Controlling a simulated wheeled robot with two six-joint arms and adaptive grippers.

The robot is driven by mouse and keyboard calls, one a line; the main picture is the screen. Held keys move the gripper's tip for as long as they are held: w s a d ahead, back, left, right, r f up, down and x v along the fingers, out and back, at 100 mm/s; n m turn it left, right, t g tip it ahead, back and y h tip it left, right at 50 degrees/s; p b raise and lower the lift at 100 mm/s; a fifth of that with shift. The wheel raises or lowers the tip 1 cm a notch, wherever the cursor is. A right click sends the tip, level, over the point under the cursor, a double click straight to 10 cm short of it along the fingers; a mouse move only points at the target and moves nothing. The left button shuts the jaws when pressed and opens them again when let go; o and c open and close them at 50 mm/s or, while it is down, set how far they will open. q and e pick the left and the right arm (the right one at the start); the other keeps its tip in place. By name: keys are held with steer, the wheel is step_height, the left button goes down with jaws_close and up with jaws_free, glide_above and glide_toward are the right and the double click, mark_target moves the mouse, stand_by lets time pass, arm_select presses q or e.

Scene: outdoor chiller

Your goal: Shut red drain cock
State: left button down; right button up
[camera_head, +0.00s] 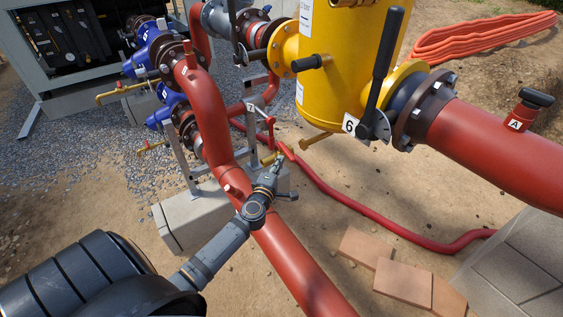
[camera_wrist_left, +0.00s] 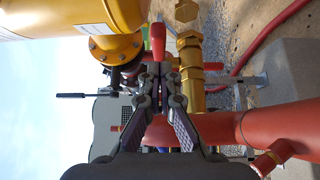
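The drain cock shows in the left wrist view as a brass valve body (camera_wrist_left: 191,72) with a red handle (camera_wrist_left: 157,42) beside it. In the head view the red handle (camera_head: 286,151) and brass part (camera_head: 268,159) sit low behind the big red pipe, just beyond my left gripper (camera_head: 279,165). In the wrist view my left gripper (camera_wrist_left: 159,74) has its fingers close together, with the handle directly in front of the tips. The gap looks narrower than the handle; whether the tips touch it cannot be told. My right gripper is not in view.
A large red pipe (camera_head: 285,262) runs beneath my left arm. A yellow vessel (camera_head: 342,60) with a black lever (camera_head: 383,60) tagged 6 stands above. A red hose (camera_head: 350,205) crosses the ground. Terracotta slabs (camera_head: 403,284) and concrete blocks (camera_head: 515,265) lie at the right.

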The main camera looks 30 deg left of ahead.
arm_select(q)
steer(key=shift+w+d, duration=0.25)
steer(key=shift+w, duration=0.15)
steer(key=shift+w+d+r+n+y+p, duration=0.2)
steer(key=shift+w+n+y+p, duration=0.1)
steer(key=shift+p, duration=0.15)
steer(key=shift+w+d+n+g+y+p, duration=0.4)
steer(key=shift+d+n+y+p, duration=0.1)
steer(key=shift+y, duration=0.4)
steer(key=shift+a, duration=0.1)
steer(key=shift+r, duration=0.1)
